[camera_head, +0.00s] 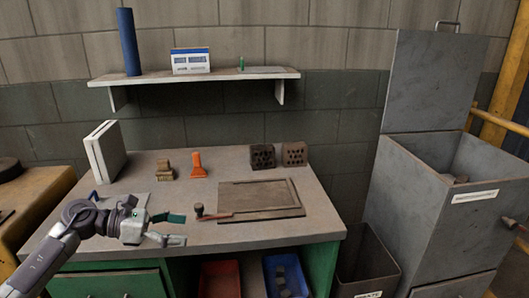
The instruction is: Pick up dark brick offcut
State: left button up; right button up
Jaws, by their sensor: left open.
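Two hollow brick pieces with holes in their faces stand side by side at the back right of the workbench. The left one is the darker, a dark brick offcut (262,157). The right one is a browner brick piece (294,154). My left gripper (180,229) is open and empty over the front left of the bench, well to the left of and nearer than both bricks. My right gripper does not show.
The workbench (320,222) holds a framed board (260,199), a hammer-like tool (214,216), an orange scraper (197,165), a brush (165,167) and a white upright slab (104,152). A shelf (220,77) hangs above. A grey bin (430,190) stands right.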

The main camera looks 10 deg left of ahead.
aim_at(262, 156)
jog(key=i, duration=1.7)
